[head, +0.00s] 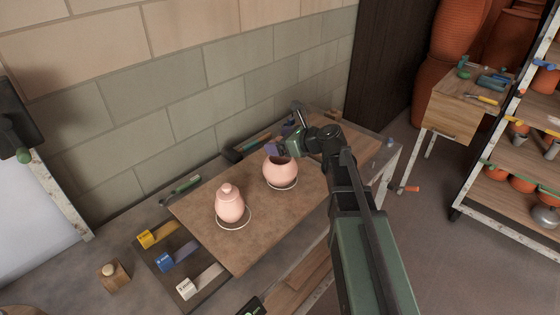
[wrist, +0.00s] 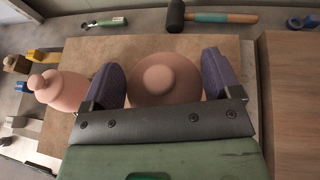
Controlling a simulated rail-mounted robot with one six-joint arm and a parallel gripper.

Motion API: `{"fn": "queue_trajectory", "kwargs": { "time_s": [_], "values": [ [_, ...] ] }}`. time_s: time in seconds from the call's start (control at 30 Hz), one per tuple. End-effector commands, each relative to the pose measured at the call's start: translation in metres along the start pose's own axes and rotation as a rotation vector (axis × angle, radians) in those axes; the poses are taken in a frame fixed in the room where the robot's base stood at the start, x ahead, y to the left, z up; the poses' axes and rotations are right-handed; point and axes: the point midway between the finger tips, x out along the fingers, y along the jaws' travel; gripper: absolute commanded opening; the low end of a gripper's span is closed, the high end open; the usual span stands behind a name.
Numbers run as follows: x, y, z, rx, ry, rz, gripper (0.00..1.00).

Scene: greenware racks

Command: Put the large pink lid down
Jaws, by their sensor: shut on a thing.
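My gripper (head: 275,149) has its purple fingers at the top of the right-hand round pink pot (head: 281,172). In the wrist view my gripper (wrist: 161,82) is shut on the large pink lid (wrist: 180,88), a round disc with a knob, between its fingers. In the head view the gripper mostly hides the lid. I cannot tell whether the lid touches the pot's rim. The pot stands upright inside a white ring on the board (head: 207,195). A second pink pot (head: 230,207), with a knobbed lid on it, stands to the left in another white ring.
Yellow, blue and white labelled blocks (head: 178,257) lie along the board's left edge. A mallet (wrist: 215,17) and a green-handled tool (wrist: 104,23) lie behind the board. A block wall rises behind. The front of the board is clear.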

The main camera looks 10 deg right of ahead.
Motion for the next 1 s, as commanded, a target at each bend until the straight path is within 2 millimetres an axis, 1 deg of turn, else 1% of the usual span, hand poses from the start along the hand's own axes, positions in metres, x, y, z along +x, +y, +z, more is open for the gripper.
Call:
{"fn": "queue_trajectory", "kwargs": {
  "time_s": [0.03,0.1,0.2,0.37,0.53,0.57,0.63,0.83,0.9,0.97,1.0],
  "values": [
    [0.005,0.0,-0.011,0.0,0.0,0.0,0.6],
    [0.011,0.0,-0.027,0.0,0.0,0.0,0.6],
    [0.017,0.0,-0.041,0.0,0.0,0.0,0.6],
    [0.015,0.0,-0.036,0.0,0.001,0.0,0.6],
    [0.016,0.0,-0.039,0.0,0.0,0.0,0.6],
    [0.016,0.0,-0.038,0.0,0.0,0.0,0.88],
    [0.015,0.0,-0.037,0.0,0.0,0.0,0.99],
    [0.015,0.0,-0.037,0.0,0.0,0.0,1.0],
    [0.014,0.0,-0.034,0.0,0.0,0.0,1.0],
    [0.007,0.0,-0.034,0.001,0.0,-0.002,1.0],
    [-0.001,0.0,-0.033,0.001,0.0,-0.003,1.0]
  ]
}}
